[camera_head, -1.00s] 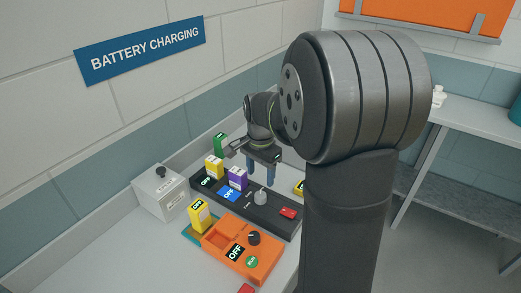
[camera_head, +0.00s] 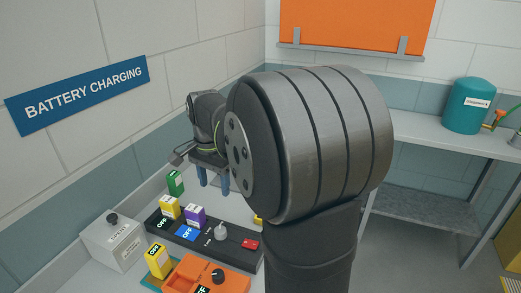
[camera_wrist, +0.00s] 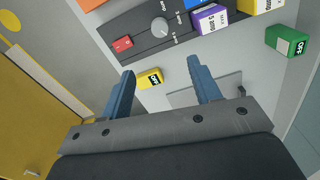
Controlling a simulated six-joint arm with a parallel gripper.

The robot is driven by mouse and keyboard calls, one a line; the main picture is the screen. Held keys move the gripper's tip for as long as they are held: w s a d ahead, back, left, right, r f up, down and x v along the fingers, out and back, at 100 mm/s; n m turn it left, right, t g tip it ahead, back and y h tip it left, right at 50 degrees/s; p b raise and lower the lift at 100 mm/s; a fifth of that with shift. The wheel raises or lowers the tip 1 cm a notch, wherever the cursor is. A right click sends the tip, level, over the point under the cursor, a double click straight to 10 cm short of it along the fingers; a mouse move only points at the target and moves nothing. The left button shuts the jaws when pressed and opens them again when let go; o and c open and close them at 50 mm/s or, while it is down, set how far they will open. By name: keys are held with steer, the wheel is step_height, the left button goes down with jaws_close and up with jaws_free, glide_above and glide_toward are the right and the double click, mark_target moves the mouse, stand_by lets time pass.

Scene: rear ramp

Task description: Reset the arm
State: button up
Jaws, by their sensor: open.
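My gripper (camera_head: 213,182) hangs above the far part of the bench, behind the dark panel (camera_head: 160,221), partly hidden by my own arm. In the wrist view its two blue fingers (camera_wrist: 160,88) are spread apart with nothing between them. A small yellow block marked OFF (camera_wrist: 150,78) lies beyond the left fingertip on the bench, not gripped.
The dark panel carries a yellow block (camera_head: 169,208), a purple block (camera_head: 194,216), a grey knob (camera_head: 221,231) and a red switch (camera_head: 250,244). A green block (camera_head: 175,182) stands behind. An orange charger (camera_head: 205,273) and grey box (camera_head: 113,240) are nearer. A teal canister (camera_head: 468,106) stands right.

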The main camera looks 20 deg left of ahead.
mark_target(220, 230)
steer(key=shift+f, duration=0.1)
step_height(220, 230, down, 17)
steer(key=shift+f, duration=0.15)
stand_by(0.4)
